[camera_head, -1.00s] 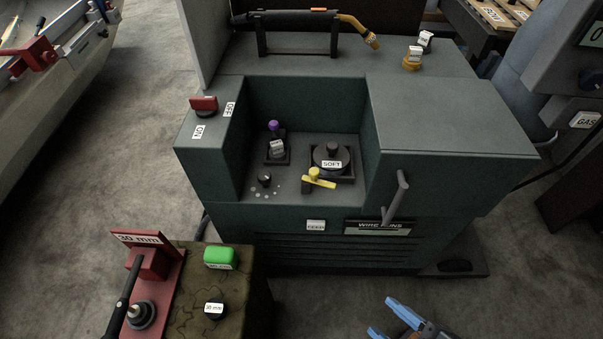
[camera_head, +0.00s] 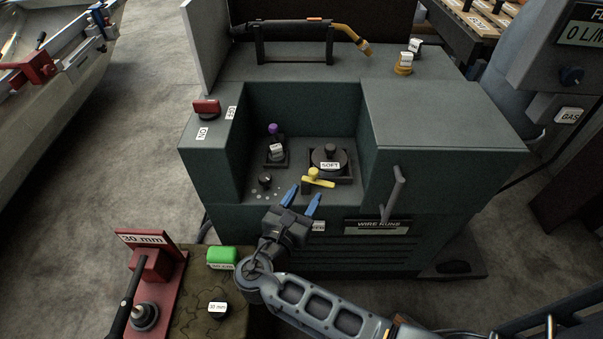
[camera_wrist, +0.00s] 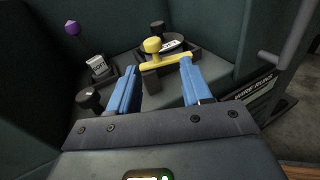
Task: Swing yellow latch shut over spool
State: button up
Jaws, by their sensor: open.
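The spool (camera_wrist: 170,42) is partly hidden behind the knob there. My gripper (camera_head: 303,193) is open and empty at the front edge of the recess, its blue fingers pointing in toward the latch.
A purple-knobbed part (camera_head: 274,140) and a small black knob (camera_head: 265,181) stand left in the recess. The recess walls close in on both sides. A grey handle (camera_head: 396,190) sticks out at the front right. A green block (camera_head: 222,257) lies on the bench at front left.

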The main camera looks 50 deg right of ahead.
aim_at(314, 170)
jog(key=shift+g+h, duration=0.3)
jog(key=shift+h, duration=0.1)
jog(key=shift+w+r+x, duration=0.2)
jog(key=shift+r+x, duration=0.05)
jog(key=shift+x, duration=1.05)
jog(key=shift+w+r+x, duration=0.15)
jog(key=shift+r+x, duration=0.05)
jog(key=shift+x, duration=1.1)
jog(key=shift+w+r+x, duration=0.2)
jog(key=shift+r+x, duration=0.05)
jog(key=shift+x, duration=1.05)
grip_shut()
jog(key=shift+r, duration=0.1)
